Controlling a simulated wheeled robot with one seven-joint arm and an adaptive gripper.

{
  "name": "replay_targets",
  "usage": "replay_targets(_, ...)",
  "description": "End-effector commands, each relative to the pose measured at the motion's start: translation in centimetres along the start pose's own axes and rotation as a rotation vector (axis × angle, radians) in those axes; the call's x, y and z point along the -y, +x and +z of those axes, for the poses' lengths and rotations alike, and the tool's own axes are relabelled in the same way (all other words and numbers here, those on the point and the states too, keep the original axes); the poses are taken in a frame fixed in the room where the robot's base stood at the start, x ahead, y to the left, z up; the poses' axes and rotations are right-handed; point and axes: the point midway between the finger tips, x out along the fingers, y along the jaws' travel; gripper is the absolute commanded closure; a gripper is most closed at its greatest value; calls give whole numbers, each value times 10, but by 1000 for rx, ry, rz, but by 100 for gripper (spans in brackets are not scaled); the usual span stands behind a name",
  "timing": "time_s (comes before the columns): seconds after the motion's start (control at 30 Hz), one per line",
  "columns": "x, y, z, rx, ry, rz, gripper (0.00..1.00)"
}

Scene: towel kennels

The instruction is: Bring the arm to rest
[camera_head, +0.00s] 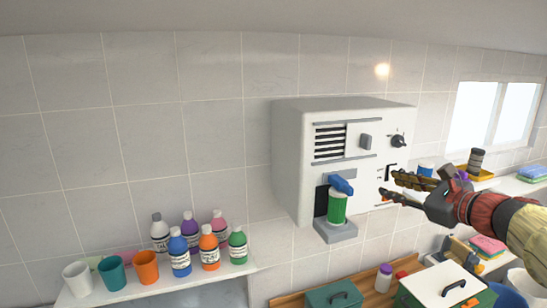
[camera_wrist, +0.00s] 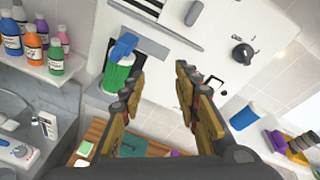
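My gripper (camera_head: 392,188) is in front of the lower right part of a white wall-mounted machine (camera_head: 287,150). In the wrist view my gripper (camera_wrist: 162,78) has its two yellow-and-black fingers spread apart with nothing between them. My arm comes in from the right edge of the head view.
A shelf (camera_head: 190,282) at lower left holds several bottles and white, teal and orange cups (camera_head: 146,266). Below are lidded boxes (camera_head: 334,298) and a white bottle (camera_head: 384,278). A shelf with a yellow tray (camera_head: 484,176) is at right. The tiled wall left of the machine is bare.

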Motion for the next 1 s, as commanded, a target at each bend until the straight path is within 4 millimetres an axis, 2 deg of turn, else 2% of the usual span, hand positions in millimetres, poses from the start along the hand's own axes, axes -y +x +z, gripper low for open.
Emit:
replay_targets(0.17,-81,-15,-65,-164,-417,207,68)
replay_targets(0.27,-139,-30,-105,-223,-681,365,68)
replay_targets(0.3,-162,-37,-121,-239,-785,432,68)
replay_targets(0.37,-194,-50,-145,-255,-942,534,68)
replay_targets(0.5,-268,-86,-203,-259,-1311,783,68)
replay_targets(0.6,-310,-112,-243,-242,-1556,947,68)
replay_targets(0.8,-368,-149,-306,-203,-1913,1166,68)
replay_targets(0.9,-391,-158,-329,-192,-2027,1209,68)
replay_targets(1.0,-412,-160,-341,-168,-2108,1207,68)
